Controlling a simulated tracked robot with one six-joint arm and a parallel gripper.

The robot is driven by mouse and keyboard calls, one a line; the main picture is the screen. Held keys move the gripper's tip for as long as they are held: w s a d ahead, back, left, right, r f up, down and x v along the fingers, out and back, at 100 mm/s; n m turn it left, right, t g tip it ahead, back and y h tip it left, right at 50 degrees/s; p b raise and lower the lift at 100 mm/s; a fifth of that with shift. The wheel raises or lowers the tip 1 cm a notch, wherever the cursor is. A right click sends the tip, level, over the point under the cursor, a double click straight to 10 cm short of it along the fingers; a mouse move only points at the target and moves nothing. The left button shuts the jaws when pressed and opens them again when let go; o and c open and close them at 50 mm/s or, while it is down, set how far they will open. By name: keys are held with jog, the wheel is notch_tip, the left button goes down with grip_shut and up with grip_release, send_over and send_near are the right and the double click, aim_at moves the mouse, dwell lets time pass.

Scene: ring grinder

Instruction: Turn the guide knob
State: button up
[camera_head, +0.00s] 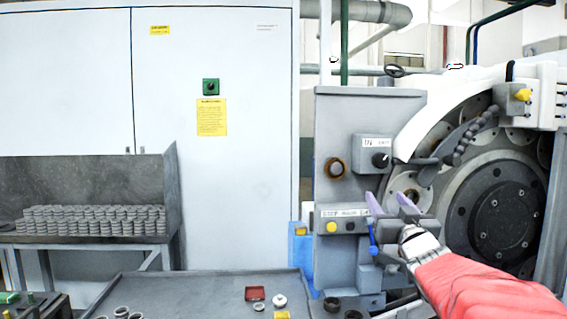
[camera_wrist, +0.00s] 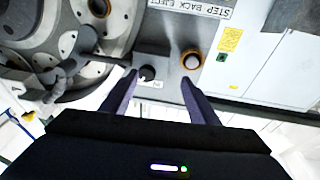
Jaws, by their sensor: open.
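A black knob (camera_head: 380,160) sits on a small grey box with a label on the machine's front; I take it for the guide knob. My gripper (camera_head: 390,201) has its purple fingers apart and empty, just below that box in the head view. In the wrist view, which is turned over, the black knob (camera_wrist: 147,73) shows between the fingertips, nearer the left one. The gripper (camera_wrist: 160,78) appears apart from the knob; the exact distance is unclear.
A round brass-rimmed button (camera_head: 335,168) is left of the knob. A panel with a yellow button (camera_head: 331,227) lies below. The large grinding wheel (camera_head: 502,222) is at right. A grey table (camera_head: 200,290) with rings stands in front.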

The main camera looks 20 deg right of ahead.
aim_at(383, 162)
jog(key=d+t, duration=0.1)
jog(key=s+d+r+n+t+y, duration=0.1)
jog(key=d, duration=0.1)
jog(key=d+r, duration=0.1)
jog(key=shift+s+d+r+n+t+y, duration=0.1)
jog(key=shift+s+d+n+t+y, duration=0.1)
jog(key=shift+n+t+y, duration=0.15)
jog(key=shift+w, duration=0.1)
jog(key=x, duration=1.3)
jog(key=shift+w+d+r, duration=0.15)
jog(key=shift+w, duration=0.15)
jog(key=shift+c, duration=0.5)
jog(key=c, duration=0.9)
